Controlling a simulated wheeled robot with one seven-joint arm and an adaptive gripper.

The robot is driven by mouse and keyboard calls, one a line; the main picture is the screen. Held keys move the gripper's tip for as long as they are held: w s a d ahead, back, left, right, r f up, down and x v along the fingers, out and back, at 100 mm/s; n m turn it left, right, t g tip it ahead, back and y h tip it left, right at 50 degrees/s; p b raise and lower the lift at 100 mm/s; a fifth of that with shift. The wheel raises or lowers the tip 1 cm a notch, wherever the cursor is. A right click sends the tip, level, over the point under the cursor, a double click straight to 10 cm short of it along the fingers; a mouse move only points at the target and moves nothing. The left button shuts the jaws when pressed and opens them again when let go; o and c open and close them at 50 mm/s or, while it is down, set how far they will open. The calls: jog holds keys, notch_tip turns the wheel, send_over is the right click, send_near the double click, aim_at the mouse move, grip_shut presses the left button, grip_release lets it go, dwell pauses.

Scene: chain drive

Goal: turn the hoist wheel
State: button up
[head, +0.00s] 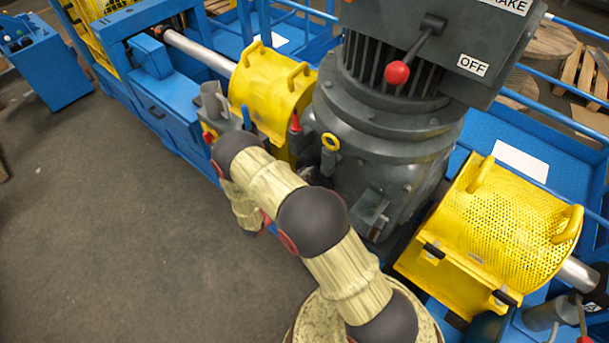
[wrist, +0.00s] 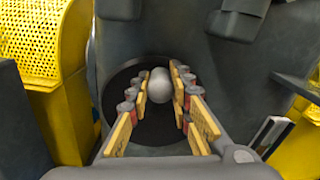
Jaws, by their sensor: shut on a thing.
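In the wrist view, a dark round wheel (wrist: 158,128) sits against a grey housing. A light grey rounded knob (wrist: 160,90) stands out in front of the wheel. My gripper (wrist: 161,80) has its yellow-padded fingers on either side of this knob and is shut on it. The fingers and the gripper body cover parts of the wheel. In the head view my arm reaches to the side of the big grey motor (head: 385,150); the gripper, knob and wheel cannot be made out there.
Perforated yellow guards (head: 500,225) and (head: 268,85) flank the motor. A red-knobbed brake lever (head: 397,72) hangs by a box marked OFF. A yellow ring (head: 330,141) and grey fittings stand near my arm. Open floor (head: 110,225) lies at left.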

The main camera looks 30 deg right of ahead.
grip_shut()
jog(key=shift+s, duration=0.1)
dwell(0.5)
